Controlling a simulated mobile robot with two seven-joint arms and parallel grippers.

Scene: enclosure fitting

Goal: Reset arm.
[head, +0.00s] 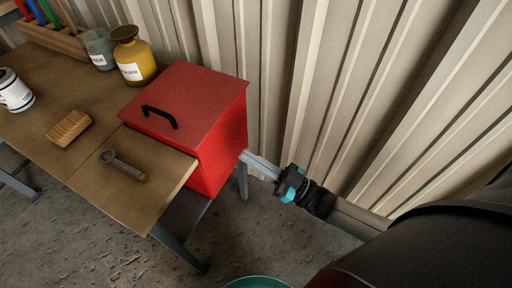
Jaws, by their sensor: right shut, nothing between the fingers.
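My right gripper (249,159) is shut with nothing in it. It comes in from the right, with a black and teal wrist, and points at the right side of the red box (222,140). Its tips are close to the box's side wall; I cannot tell whether they touch. The box has a red lid, which looks shut, with a black handle on top. My left gripper is not in view.
The box stands at the right end of a wooden table (90,180). On the table are a wrench (122,166), a wooden block (69,128), a yellow jar (133,56), a grey jar (99,48) and a white can (14,91). A corrugated wall (320,80) stands behind.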

